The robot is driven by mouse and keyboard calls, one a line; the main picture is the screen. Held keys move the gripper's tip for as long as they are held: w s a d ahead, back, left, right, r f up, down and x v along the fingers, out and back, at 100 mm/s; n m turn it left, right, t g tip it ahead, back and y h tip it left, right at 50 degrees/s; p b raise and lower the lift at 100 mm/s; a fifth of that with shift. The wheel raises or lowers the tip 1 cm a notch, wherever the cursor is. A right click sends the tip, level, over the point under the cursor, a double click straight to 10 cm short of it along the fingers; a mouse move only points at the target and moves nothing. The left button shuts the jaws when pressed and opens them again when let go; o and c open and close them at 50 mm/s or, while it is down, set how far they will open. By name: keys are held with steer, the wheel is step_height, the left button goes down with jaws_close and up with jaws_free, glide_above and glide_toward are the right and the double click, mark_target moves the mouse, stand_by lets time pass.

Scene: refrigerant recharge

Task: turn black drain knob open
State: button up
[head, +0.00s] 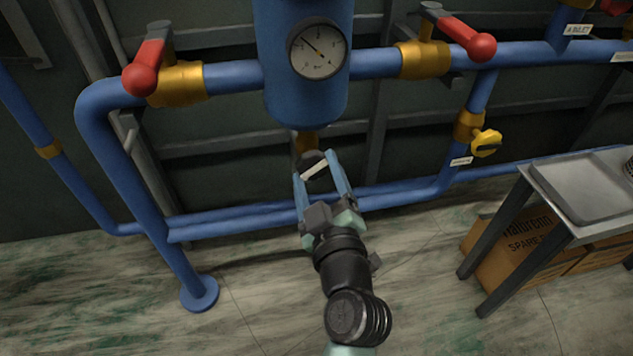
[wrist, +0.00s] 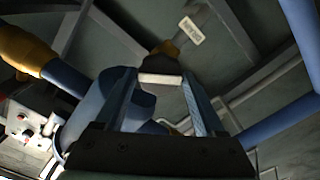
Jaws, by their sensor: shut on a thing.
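The black drain knob (head: 311,164) with a white bar across its face sits below the blue tank (head: 306,100), on a short brass fitting. My gripper (head: 320,166) is shut on the knob, with one finger on each side of it. In the wrist view the knob (wrist: 160,68) shows between the two fingertips (wrist: 160,80), its white bar lying about level across the picture. The brass fitting (wrist: 165,47) shows behind it. The finger contact is partly hidden.
A round gauge (head: 318,48) is on the tank. Red-handled valves (head: 140,79) and (head: 481,47) stand on the blue pipe on both sides. A yellow knob (head: 486,142) is at the right. A metal table with a tray (head: 580,185) stands above cardboard boxes (head: 520,245). Low blue pipes run behind my gripper.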

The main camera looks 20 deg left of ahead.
steer(key=shift+f+n+b, duration=0.15)
steer(key=shift+n+b, duration=0.55)
steer(key=shift+b, duration=0.05)
steer(key=shift+d, duration=0.1)
steer(key=shift+n+b, duration=0.6)
steer(key=shift+b, duration=0.25)
steer(key=n+b, duration=0.3)
steer(key=b, duration=0.1)
steer(key=shift+n, duration=0.3)
